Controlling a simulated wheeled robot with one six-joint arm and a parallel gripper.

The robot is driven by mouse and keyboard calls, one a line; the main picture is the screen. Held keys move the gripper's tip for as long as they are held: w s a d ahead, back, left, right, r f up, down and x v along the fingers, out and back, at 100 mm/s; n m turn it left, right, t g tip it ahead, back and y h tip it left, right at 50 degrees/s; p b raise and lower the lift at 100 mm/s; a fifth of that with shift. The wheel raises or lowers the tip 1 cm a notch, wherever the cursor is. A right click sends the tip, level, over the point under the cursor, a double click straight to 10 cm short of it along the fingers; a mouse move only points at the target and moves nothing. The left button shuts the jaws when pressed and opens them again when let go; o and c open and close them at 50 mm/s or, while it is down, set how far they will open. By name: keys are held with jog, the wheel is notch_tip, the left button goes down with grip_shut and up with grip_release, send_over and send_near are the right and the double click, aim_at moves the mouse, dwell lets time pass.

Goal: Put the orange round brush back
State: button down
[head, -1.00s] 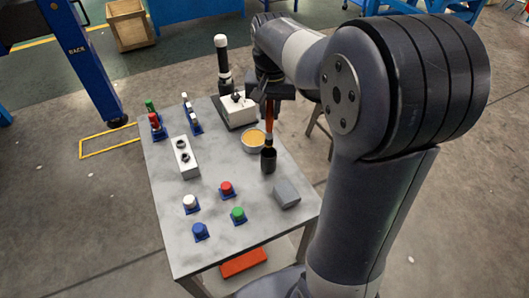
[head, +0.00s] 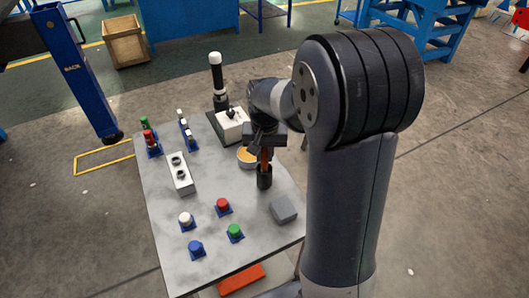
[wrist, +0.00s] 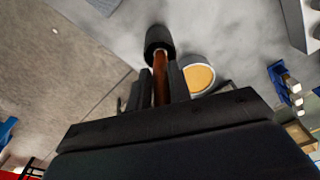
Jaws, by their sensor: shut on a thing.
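The orange round brush (head: 265,158) is upright between the fingers of my gripper (head: 264,147). Its orange shaft also shows in the wrist view (wrist: 160,85), gripped between both fingers (wrist: 159,88). The lower end of the brush goes into a black cylindrical holder (head: 264,180) on the grey table, which also shows in the wrist view (wrist: 159,40). The brush's lower end is hidden inside, so I cannot tell whether it touches the bottom.
A bowl with yellow-orange contents (head: 247,157) stands close beside the holder. A grey block (head: 284,210), colored buttons (head: 223,206), a white two-hole box (head: 180,173) and a white box with a black lever (head: 232,125) share the table (head: 210,240).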

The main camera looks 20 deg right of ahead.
jog(key=shift+f, duration=0.15)
jog(key=c, duration=1.3)
grip_release()
notch_tip(320, 180, up, 12)
jog(key=s, duration=0.1)
jog(key=shift+r, duration=0.2)
jog(key=shift+f, duration=0.1)
jog(key=f, duration=0.8)
jog(key=w+f, duration=0.1)
jog(key=f, duration=0.3)
jog(key=shift+r, duration=1.75)
jog(key=shift+f, duration=0.15)
